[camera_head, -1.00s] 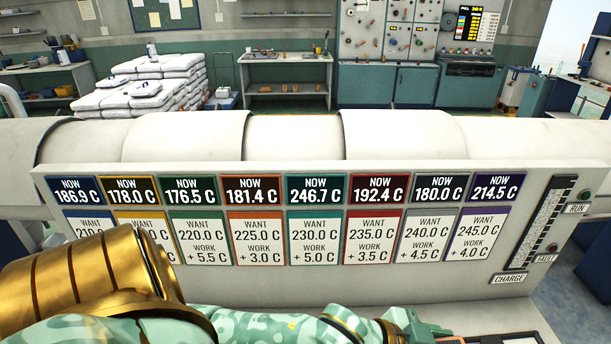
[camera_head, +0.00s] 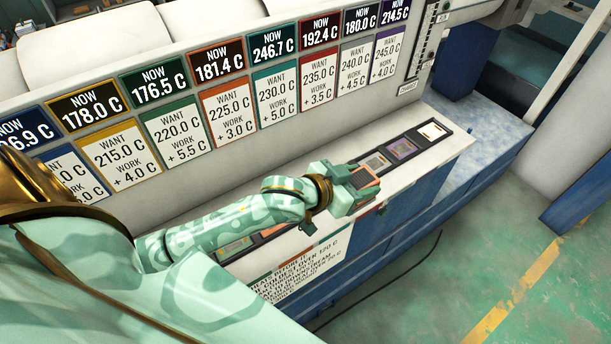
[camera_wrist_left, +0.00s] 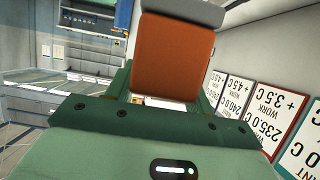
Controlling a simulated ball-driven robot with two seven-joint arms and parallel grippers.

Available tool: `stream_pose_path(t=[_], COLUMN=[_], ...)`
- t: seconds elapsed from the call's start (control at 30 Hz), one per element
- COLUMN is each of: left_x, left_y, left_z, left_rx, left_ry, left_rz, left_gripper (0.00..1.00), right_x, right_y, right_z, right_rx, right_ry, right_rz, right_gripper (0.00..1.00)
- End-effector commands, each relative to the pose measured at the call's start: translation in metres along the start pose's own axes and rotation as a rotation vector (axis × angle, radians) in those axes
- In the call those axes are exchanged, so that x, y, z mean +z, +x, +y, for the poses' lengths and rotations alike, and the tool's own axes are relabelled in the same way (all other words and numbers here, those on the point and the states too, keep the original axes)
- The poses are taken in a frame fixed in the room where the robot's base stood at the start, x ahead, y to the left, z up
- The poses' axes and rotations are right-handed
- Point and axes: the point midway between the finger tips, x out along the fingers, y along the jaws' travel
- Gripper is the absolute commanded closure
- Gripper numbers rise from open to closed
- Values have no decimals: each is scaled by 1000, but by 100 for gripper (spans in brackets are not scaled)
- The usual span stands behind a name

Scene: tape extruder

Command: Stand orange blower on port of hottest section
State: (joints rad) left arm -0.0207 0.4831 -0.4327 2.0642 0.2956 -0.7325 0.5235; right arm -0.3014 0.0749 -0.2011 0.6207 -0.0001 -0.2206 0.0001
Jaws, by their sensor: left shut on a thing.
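The orange blower (camera_wrist_left: 174,62), a block with a grey end, fills the top middle of the left wrist view. My left gripper (camera_head: 358,180) is shut on it, over the ledge below the panel. In the head view only a small orange-edged part of the blower (camera_head: 366,178) shows between the fingers. The section displays read 181.4 C on the orange-framed one (camera_head: 217,65) and 246.7 C on the teal one (camera_head: 271,46), the highest figure readable now. The leftmost display is partly cut off. I cannot make out any port. My right gripper is out of view.
A dark strip (camera_head: 418,141) with coloured squares runs along the ledge under the gripper, partly hidden by my arm. A notice (camera_head: 300,268) hangs on the ledge's front. The white barrel (camera_head: 95,40) lies behind the panel. Green floor (camera_head: 440,290) is open at right.

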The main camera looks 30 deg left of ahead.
Motion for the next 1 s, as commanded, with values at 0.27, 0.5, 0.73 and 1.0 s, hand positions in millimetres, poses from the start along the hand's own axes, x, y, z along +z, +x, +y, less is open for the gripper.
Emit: stream_pose_path(t=[0.27,0.5,0.73,1.0], left_x=[40,81,93,128], left_y=[-4,2,4,17], left_z=[-70,-109,-120,-125], left_rx=[-6,-4,-2,-2], left_ry=[5,1,1,-2], left_rz=[-5,0,2,1], left_gripper=[99,99,99,99], right_x=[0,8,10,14], right_y=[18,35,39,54], right_z=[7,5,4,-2], right_rx=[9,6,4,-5], right_ry=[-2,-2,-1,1], right_rz=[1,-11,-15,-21], right_gripper=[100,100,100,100])
